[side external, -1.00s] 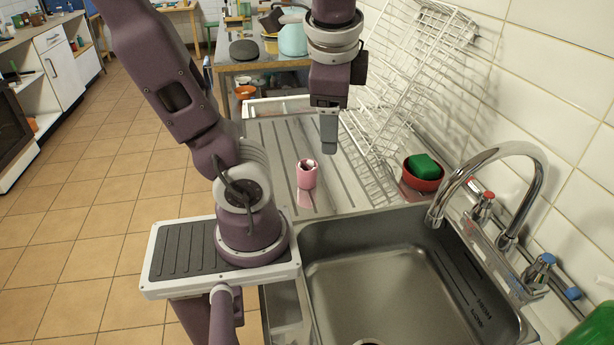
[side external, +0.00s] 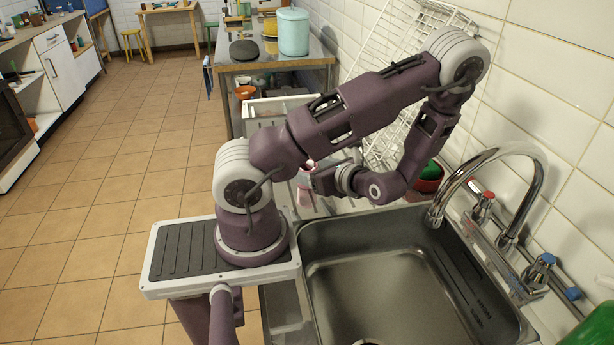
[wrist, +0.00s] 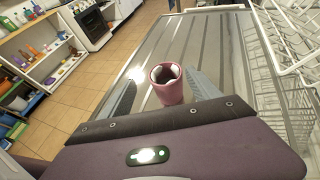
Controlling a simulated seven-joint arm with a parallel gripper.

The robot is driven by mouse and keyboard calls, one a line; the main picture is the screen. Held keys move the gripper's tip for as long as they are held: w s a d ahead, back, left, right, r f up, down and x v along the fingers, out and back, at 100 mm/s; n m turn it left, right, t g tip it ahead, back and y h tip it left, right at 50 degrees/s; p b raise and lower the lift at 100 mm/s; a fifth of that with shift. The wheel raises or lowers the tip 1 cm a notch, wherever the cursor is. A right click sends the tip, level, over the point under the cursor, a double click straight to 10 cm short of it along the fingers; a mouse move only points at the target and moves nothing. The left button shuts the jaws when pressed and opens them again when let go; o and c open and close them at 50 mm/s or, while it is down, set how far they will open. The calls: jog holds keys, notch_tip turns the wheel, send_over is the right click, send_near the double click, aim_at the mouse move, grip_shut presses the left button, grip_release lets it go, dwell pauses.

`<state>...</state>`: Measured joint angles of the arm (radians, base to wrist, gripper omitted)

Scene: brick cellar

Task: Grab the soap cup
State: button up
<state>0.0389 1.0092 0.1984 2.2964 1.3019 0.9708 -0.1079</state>
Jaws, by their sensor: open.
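A pink cup (wrist: 167,88) stands upright on the ribbed drainboard in the wrist view. Its mouth is open towards the camera and looks dark inside with something pale at the rim. In the side view the cup (side external: 303,192) is partly hidden behind my arm. My gripper (side external: 316,180) is low over the drainboard, turned sideways, right at the cup. It is open. I cannot tell whether a finger touches the cup.
A red bowl (side external: 427,184) with a green block (side external: 431,170) sits by the tap, partly behind my arm. The white wire rack (wrist: 287,60) stands along the right. The empty sink (side external: 385,275) lies in front. The drainboard (wrist: 200,35) beyond the cup is clear.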

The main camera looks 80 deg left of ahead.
jog(key=shift+f, duration=0.75)
jog(key=shift+a+f, duration=0.2)
jog(key=shift+f, duration=0.1)
jog(key=x, duration=0.6)
jog(key=shift+w+a+f, duration=0.2)
jog(key=shift+a+f, duration=0.05)
jog(key=shift+a, duration=0.15)
jog(key=shift+c, duration=0.4)
jog(key=c, duration=1.4)
jog(key=shift+o, duration=0.2)
jog(key=shift+r, duration=0.1)
